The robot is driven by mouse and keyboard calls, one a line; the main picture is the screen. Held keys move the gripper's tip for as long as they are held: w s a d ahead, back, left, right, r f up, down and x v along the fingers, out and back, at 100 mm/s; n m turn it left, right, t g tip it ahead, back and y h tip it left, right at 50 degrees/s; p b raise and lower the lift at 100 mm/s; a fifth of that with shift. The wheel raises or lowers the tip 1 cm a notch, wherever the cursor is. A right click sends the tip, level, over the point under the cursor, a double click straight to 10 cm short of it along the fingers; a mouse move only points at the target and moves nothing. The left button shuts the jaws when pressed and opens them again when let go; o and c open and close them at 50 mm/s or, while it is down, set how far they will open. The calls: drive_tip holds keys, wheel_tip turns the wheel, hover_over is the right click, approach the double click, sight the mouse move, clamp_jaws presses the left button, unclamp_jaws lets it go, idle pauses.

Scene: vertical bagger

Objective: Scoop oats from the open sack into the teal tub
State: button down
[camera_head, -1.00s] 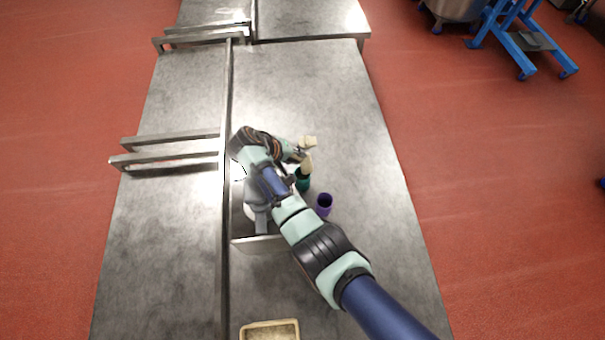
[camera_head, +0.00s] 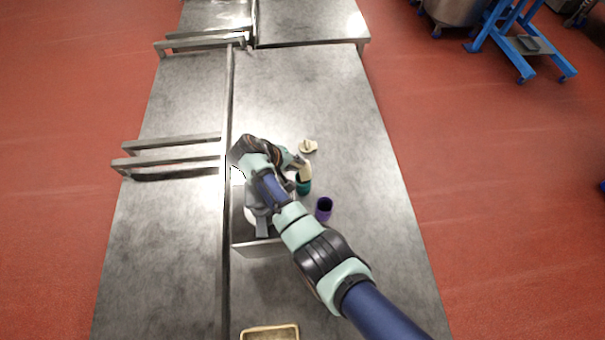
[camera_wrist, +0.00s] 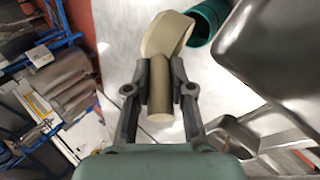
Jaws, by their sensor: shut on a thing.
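My gripper (camera_wrist: 160,88) is shut on the beige handle of a scoop (camera_wrist: 167,33), also visible in the head view (camera_head: 305,171). The handle lies between both fingers, and the scoop's bowl extends beyond them. The teal tub (camera_head: 304,187) stands on the steel table, close to the scoop; in the wrist view its rim (camera_wrist: 222,9) is beside the bowl. I cannot tell whether the bowl is over the tub's mouth or whether it holds oats. The open sack cannot be made out clearly; a pale shape (camera_head: 249,215) shows partly behind my arm.
A purple cup (camera_head: 324,208) stands just right of the teal tub. A small cream object (camera_head: 308,147) lies beyond it. A steel bin (camera_head: 256,248) is partly under my arm. A shallow tray (camera_head: 268,332) sits at the near edge. The table's right side is clear.

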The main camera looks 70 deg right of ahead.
sight(307, 164)
drive_tip(key=shift+s+d+r+p, duration=0.2)
drive_tip(key=shift+s+r+p, duration=0.1)
drive_tip(key=shift+r, duration=0.25)
drive_tip(key=shift+f+t, duration=0.25)
drive_tip(key=shift+t, duration=0.15)
drive_tip(key=p, duration=0.1)
drive_tip(key=s+d+t+y+p, duration=0.1)
drive_tip(key=p, duration=0.1)
drive_tip(key=s+t+y+p, duration=0.1)
drive_tip(key=shift+s+d+r+m, duration=0.25)
drive_tip(key=shift+d+m, duration=0.05)
drive_tip(key=shift+d, duration=0.1)
drive_tip(key=shift+f, duration=0.3)
